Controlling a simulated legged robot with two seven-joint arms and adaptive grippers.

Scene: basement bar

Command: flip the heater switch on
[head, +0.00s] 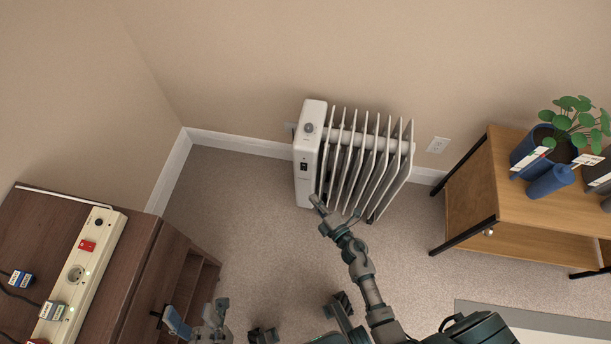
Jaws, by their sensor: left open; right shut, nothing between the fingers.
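The heater (309,152) is a white oil radiator with several upright fins, standing on the carpet against the back wall. Its narrow control panel faces me, with a round grey knob (309,127) near the top. A small dark switch (304,167) sits below the knob; its position is too small to tell. My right gripper (319,205) is shut and empty, by the lower right edge of the panel and below the switch. I cannot tell whether it touches the heater. My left gripper (211,313) is open at the bottom edge, partly cut off, well away from the heater.
A dark wooden cabinet (141,285) at left carries a power strip (80,270) with plugs. A wooden shelf unit (470,200) with a potted plant (575,125) stands at right. A wall outlet (438,145) is right of the heater. Carpet left of the heater is clear.

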